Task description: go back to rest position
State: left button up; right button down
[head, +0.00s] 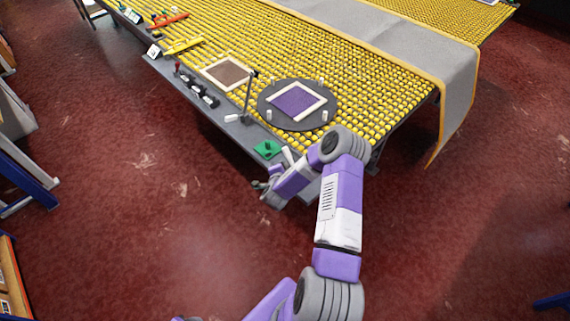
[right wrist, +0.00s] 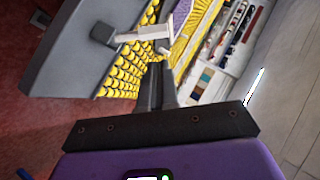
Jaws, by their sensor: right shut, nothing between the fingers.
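My right arm reaches up from the bottom of the head view and bends at the elbow back toward the left. Its gripper (head: 262,188) is off the table's near edge, beside the green piece, over the red floor. In the right wrist view the two dark fingers of this gripper (right wrist: 163,68) are together, with nothing between them. My left gripper is not in view.
The roller table (head: 370,112) carries a grey runner with yellow edging (head: 400,40), a round dark turntable (head: 268,107) with a purple mat (head: 296,99), and a brown mat (head: 228,73). A green piece (head: 267,150) lies at the near edge. Red floor (head: 130,200) is open at left.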

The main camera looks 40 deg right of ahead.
dwell(0.3)
jog(key=s+a+f+n+y+b, duration=0.1)
jog(key=a+f+n+y+b, duration=0.55)
jog(key=a, duration=0.65)
jog(key=s+a+f+n+y+b, duration=0.15)
jog(key=a+f+n+y, duration=0.3)
jog(key=a+f, duration=0.65)
pick_arm(q)
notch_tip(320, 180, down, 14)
jog(key=b, duration=0.5)
jog(key=shift+b, duration=0.4)
pick_arm(e)
jog(key=s+a+f+n+g+y, duration=0.3)
jog(key=s+a+n+g, duration=0.4)
jog(key=s+a, duration=0.7)
jog(key=shift+s+f+n, duration=0.4)
jog(key=shift+s+n, duration=0.8)
jog(key=shift+s, duration=0.05)
jog(key=shift+a, duration=0.1)
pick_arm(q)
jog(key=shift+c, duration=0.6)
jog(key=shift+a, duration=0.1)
pick_arm(e)
jog(key=shift+w+a, duration=0.1)
